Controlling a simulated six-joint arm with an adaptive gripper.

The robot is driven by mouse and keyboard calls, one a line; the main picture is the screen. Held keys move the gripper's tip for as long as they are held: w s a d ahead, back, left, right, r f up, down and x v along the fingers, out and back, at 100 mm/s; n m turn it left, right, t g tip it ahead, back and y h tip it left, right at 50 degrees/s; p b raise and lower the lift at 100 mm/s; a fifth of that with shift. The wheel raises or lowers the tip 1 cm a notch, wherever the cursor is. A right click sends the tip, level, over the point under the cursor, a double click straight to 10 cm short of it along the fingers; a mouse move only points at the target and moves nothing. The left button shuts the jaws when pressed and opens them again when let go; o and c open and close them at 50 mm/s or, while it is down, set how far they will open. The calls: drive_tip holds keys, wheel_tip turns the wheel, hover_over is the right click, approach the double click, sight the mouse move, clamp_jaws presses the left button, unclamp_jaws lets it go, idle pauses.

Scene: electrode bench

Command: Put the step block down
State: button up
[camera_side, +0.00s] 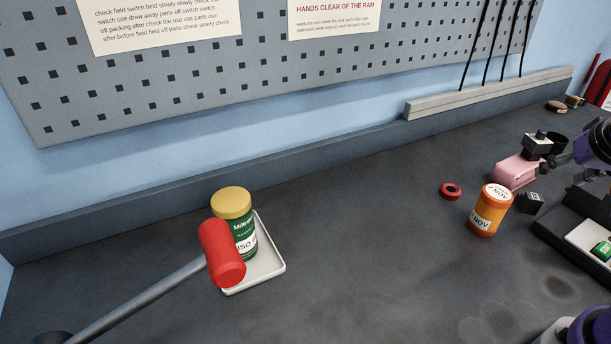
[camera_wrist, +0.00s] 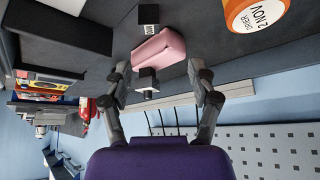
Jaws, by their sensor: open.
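A pink block (camera_side: 514,170), which I take for the step block, rests on the dark bench at the right of the side view. In the wrist view the pink block (camera_wrist: 158,48) lies just beyond my gripper (camera_wrist: 158,72). My fingers are open and spread to either side, with a gap to the pink block. A small black piece (camera_side: 538,145) shows close behind the pink block; in the wrist view the black piece (camera_wrist: 148,82) appears between the fingers. Whether it touches the pink block is unclear.
An orange jar (camera_side: 490,212), a dark labelled block (camera_side: 530,203) and a red ring (camera_side: 451,191) are close by. A green jar with a gold lid (camera_side: 233,205) stands on a white tray (camera_side: 270,272), partly behind a red cylinder (camera_side: 222,252). The middle bench is clear.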

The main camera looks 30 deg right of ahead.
sight(534, 194)
drive_tip(key=w+a+r+n+y, duration=0.1)
drive_tip(key=w+a+r+n, duration=0.1)
drive_tip(key=a, duration=0.6)
drive_tip(key=shift+w+r+n+t+y, duration=0.25)
drive_tip(key=shift+r+n+t, duration=0.2)
drive_tip(key=shift+n, duration=0.35)
drive_tip(key=shift+o, duration=0.4)
drive_tip(key=s+a+r+n+y, duration=0.1)
drive_tip(key=a+n, duration=0.1)
drive_tip(key=a, duration=0.3)
drive_tip(key=s+a+r+n+y, duration=0.1)
drive_tip(key=a+n, duration=0.2)
drive_tip(key=a, duration=0.2)
drive_tip(key=shift+s+a+r+y, duration=0.3)
drive_tip(key=shift+a+r+y, duration=0.05)
drive_tip(key=shift+a+r, duration=0.05)
